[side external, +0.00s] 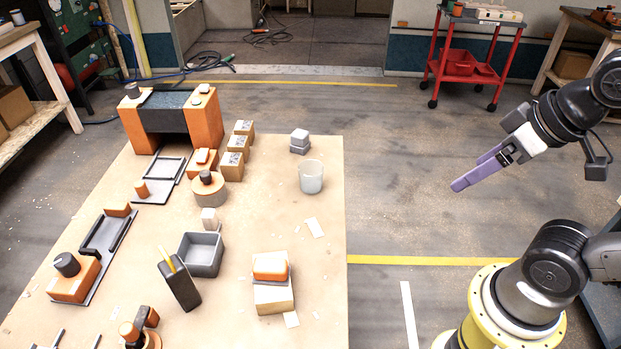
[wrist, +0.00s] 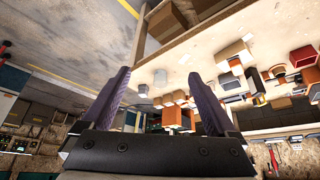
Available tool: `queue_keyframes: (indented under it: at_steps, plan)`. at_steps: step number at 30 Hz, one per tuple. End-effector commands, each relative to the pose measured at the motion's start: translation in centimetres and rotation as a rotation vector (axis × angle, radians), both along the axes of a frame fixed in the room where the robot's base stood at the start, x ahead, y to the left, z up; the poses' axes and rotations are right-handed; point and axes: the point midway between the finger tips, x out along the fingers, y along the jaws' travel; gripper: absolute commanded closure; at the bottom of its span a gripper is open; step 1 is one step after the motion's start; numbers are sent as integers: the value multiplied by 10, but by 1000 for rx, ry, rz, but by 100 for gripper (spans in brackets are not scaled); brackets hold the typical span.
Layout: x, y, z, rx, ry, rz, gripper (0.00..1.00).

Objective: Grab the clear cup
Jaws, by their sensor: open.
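The clear cup (side external: 311,178) stands upright on the tan table near its right edge in the side external view. It looks empty. My gripper (side external: 474,171) is to the right of the cup, out past the table edge and well apart from it. Its two purple fingers are spread with nothing between them, pointing left and down. In the wrist view my gripper (wrist: 158,75) shows open, with the table and its objects beyond the fingers. The cup is too small there to tell surely from the pale things near it.
The table (side external: 325,265) is bare around the cup.

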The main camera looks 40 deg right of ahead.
Motion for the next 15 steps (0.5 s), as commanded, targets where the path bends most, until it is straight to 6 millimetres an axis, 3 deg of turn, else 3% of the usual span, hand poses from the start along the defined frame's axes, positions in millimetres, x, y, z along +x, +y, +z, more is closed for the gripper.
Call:
queue_keyframes:
  at_steps: [11, 15]
  plan:
    - [0, 0, 0, 25, 1, -48, 0]
    - [18, -2, 29, 83, -57, -168, 0]
